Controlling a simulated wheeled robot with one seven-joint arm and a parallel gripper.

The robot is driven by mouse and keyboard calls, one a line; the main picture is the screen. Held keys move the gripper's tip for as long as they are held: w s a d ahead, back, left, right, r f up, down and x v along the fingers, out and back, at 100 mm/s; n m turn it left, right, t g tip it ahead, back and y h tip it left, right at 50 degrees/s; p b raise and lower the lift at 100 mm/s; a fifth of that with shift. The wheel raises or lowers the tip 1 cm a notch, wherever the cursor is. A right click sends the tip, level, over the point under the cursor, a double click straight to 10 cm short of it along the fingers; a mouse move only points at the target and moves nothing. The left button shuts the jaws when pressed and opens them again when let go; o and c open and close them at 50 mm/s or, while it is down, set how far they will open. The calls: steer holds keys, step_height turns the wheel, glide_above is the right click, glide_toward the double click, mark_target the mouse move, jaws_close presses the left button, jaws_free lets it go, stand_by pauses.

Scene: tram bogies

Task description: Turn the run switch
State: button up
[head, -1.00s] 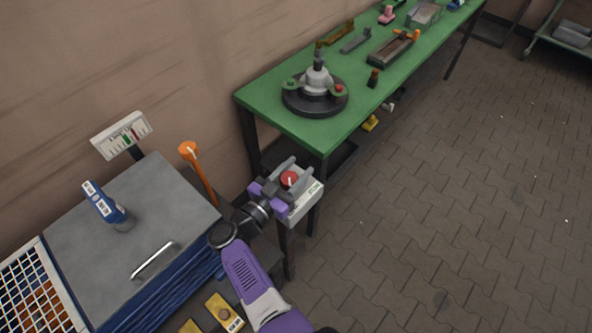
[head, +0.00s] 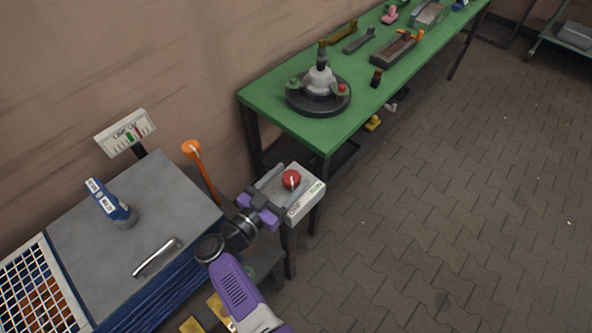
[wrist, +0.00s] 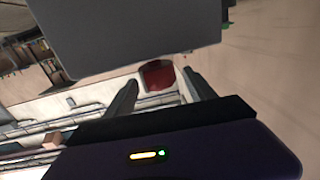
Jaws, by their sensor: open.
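The run switch is a red knob (head: 291,179) with a pale mark, on top of a light grey box (head: 307,201) on a dark post. My gripper (head: 286,184) is at this box, its two grey fingers open and spread on either side of the knob. In the wrist view the red knob (wrist: 158,75) shows between the two dark fingers (wrist: 161,92). I cannot tell whether either finger touches it. The lettering on the box is too small to read.
An orange-topped lever (head: 198,163) stands left of the box. A green bench (head: 320,133) with parts stands behind. The paved floor at right is clear.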

mark_target(285, 183)
steer(key=shift+v, duration=1.8)
